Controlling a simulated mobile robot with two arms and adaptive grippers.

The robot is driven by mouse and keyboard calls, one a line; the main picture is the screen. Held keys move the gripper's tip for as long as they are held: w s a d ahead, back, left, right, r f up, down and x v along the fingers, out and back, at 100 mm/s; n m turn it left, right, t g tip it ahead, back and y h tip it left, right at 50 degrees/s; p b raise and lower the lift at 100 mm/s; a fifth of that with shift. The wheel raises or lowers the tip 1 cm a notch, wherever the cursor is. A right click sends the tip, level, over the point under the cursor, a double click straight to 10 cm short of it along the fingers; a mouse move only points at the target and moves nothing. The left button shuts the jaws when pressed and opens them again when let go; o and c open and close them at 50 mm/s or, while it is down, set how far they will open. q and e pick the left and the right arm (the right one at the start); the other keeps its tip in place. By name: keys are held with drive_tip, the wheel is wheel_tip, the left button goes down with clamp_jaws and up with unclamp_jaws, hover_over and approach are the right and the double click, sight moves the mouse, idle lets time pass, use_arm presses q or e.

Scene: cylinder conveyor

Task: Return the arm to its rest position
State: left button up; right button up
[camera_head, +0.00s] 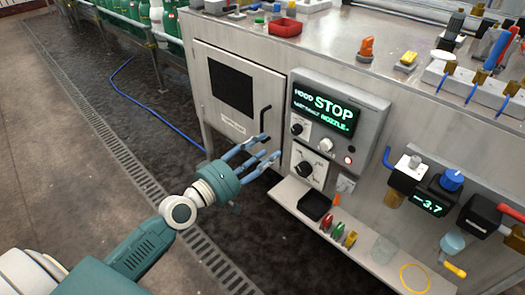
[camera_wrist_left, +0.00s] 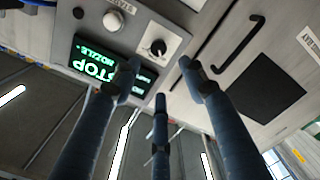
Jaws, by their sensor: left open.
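My left arm comes in from the lower left in the head view. Its gripper (camera_head: 262,152) is open and empty, with blue-grey fingers spread in front of the metal cabinet, left of the control panel (camera_head: 372,107). In the left wrist view the open gripper (camera_wrist_left: 160,85) has three dark fingers with nothing between them. The panel's screen (camera_head: 325,108) reads STOP in green, and it shows upside down in the wrist view (camera_wrist_left: 100,65). A black knob (camera_wrist_left: 157,47) appears beyond the fingertips there. I cannot tell from these views whether a finger touches the panel. My right gripper is not in view.
The cabinet door (camera_head: 222,125) with a black handle stands left of the panel. A low shelf (camera_head: 290,195) below holds a black tray, small coloured parts and a clear cup. Valves and a gauge (camera_head: 437,195) jut out at right. The floor at left is clear, with a drain grate (camera_head: 125,160).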

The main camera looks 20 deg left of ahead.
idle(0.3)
